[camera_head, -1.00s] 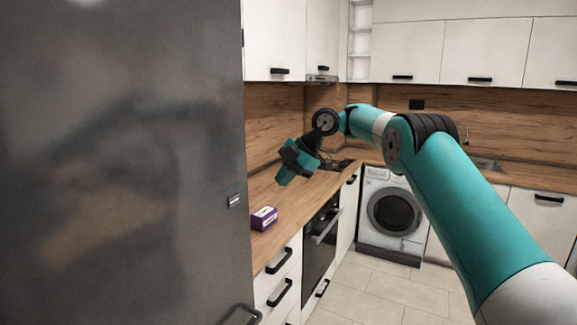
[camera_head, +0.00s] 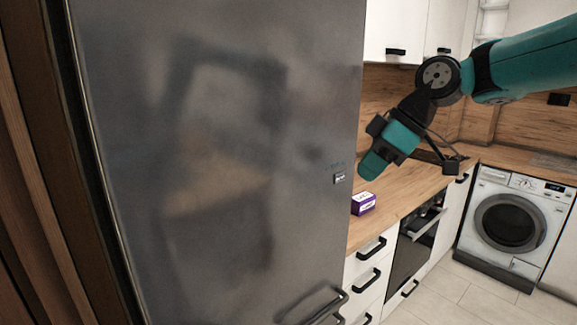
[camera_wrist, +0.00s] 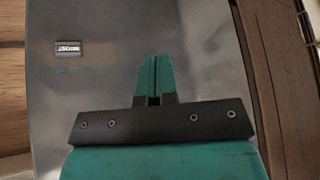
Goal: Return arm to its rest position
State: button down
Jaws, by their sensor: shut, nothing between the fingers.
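My gripper (camera_head: 370,170) hangs at the end of my teal and black arm in the head view, pointing down and to the left. It is beside the right edge of the grey fridge door, above the counter. In the wrist view my gripper (camera_wrist: 152,65) has its two teal fingers together, with nothing between them. The fridge door (camera_wrist: 110,75) fills much of the background there. I cannot tell the exact gap between the fingers and the door.
The grey fridge (camera_head: 220,170) takes up the left and middle. A purple and white box (camera_head: 363,203) lies on the wooden counter (camera_head: 410,190) below my gripper. An oven (camera_head: 415,240) and a washing machine (camera_head: 510,222) stand to the right. White cupboards (camera_head: 398,25) hang above.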

jog(key=s+f+m+b, duration=0.1)
jog(key=s+f, duration=0.3)
jog(key=s, duration=0.5)
jog(key=s+f+m+g+h+b, duration=0.1)
jog(key=s+f+m, duration=0.2)
jog(key=s, duration=0.6)
jog(key=s+f+m+h+b, duration=0.1)
jog(key=s+f+m+b, duration=0.1)
jog(key=s+f, duration=0.3)
jog(key=s+m, duration=0.1)
jog(key=s, duration=0.3)
jog(key=shift+s+f, duration=0.25)
jog(key=shift+s, duration=0.15)
